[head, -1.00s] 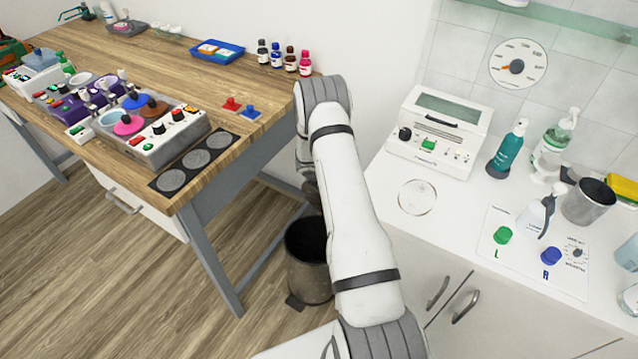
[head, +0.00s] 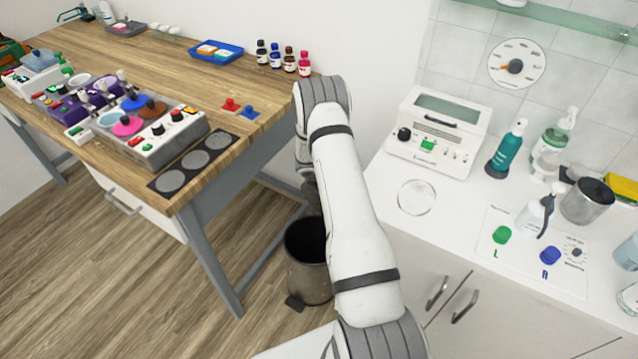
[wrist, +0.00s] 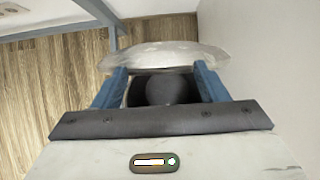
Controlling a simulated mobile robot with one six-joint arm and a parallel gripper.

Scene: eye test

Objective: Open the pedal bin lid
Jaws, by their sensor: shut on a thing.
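The pedal bin (head: 308,283) is a grey metal cylinder on the floor between the wooden bench and the white counter. Its round top looks dark, like an open mouth, and my arm hides its right side. A small dark pedal (head: 294,302) sticks out at its foot. In the wrist view a pale, shiny curved piece, seemingly the bin's lid (wrist: 165,55), lies across my fingertips. My gripper (wrist: 160,82) has its blue fingers on either side of a dark rounded part there and is shut on it. In the head view the fingers and lid are hidden by my arm.
The wooden bench (head: 160,58) with a grey leg (head: 213,260) stands left of the bin. The white counter (head: 395,175) and its cabinet doors (head: 400,270) are close on the right. The wooden floor (head: 110,275) in front of the bench is clear.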

